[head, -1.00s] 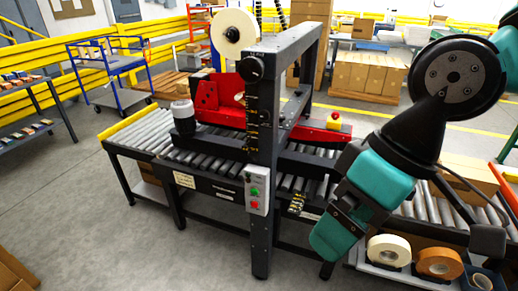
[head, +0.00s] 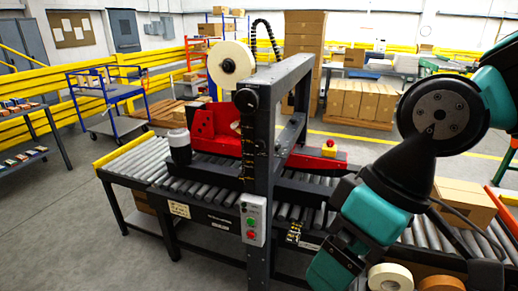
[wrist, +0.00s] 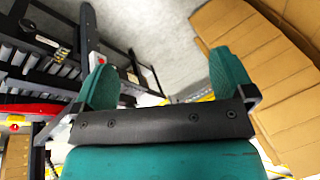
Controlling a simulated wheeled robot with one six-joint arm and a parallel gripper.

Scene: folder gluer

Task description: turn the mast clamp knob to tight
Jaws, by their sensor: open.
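The carton sealer's dark mast (head: 258,180) stands upright over the roller conveyor. A round black knob (head: 246,100) sits near the top of the mast and looks like the clamp knob; its tight or loose setting cannot be read. My gripper (head: 330,268) hangs low at the right of the mast in the head view, well below the knob and apart from it. In the wrist view my gripper (wrist: 165,78) is open and empty, with its two teal fingers spread wide. The knob cannot be made out in the wrist view.
A control box (head: 254,220) with green and red buttons is on the mast's front. A white tape roll (head: 231,63) sits beside the mast top. Tape rolls (head: 390,277) lie at the lower right. Flat cardboard (wrist: 262,85) fills the wrist view's right. Open floor lies left of the conveyor.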

